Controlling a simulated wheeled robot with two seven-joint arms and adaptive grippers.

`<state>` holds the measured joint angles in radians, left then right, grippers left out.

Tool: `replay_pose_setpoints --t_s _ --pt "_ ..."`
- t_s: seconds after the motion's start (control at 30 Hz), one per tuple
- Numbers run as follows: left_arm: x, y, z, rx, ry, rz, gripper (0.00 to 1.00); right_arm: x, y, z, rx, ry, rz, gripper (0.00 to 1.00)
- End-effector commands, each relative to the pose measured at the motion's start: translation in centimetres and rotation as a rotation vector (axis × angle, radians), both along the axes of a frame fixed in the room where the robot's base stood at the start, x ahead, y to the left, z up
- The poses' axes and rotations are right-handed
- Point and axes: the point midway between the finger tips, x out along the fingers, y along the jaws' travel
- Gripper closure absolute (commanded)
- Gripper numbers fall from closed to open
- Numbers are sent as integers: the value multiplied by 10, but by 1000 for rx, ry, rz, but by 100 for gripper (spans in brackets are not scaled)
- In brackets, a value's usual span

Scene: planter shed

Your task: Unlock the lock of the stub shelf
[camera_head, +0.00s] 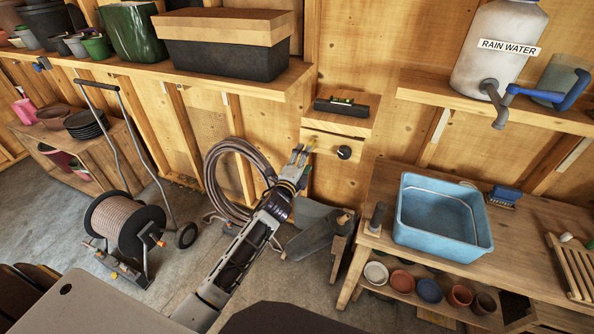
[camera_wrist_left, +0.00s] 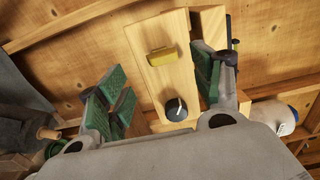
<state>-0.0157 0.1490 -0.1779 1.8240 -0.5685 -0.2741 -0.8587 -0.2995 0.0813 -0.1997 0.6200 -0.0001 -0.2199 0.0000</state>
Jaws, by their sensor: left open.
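The stub shelf (camera_head: 352,123) is a small wooden shelf on the back wall with a wooden front below its top. A dark round knob (camera_head: 344,152) sits on that front, and a small yellow piece (camera_head: 311,144) is to its left. In the left wrist view, the knob (camera_wrist_left: 175,110) has a pale line on its face, and the yellow piece (camera_wrist_left: 162,60) is a bar. Which of them is the lock, I cannot tell. My left gripper (camera_head: 300,153) is open and empty before the front's left part. Its green-padded fingers show either side of the front in the wrist view (camera_wrist_left: 165,95).
A black-and-green tool (camera_head: 341,104) lies on the shelf top. A long shelf with planters (camera_head: 235,60) is at upper left, and a rain water tank (camera_head: 497,45) at upper right. A bench with a blue tub (camera_head: 440,245) stands right. A hose coil (camera_head: 213,170) hangs left of my gripper.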

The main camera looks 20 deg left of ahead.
Motion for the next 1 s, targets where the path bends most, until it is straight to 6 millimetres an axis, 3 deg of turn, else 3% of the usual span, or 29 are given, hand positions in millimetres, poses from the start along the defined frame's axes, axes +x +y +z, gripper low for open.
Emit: replay_pose_setpoints --t_s 0.5,1.0 --pt "-44 2 -1 0 1 1 34 0 0 0 0 0 0 60" --pt "-56 2 0 -1 0 1 34 0 0 0 0 0 0 60"
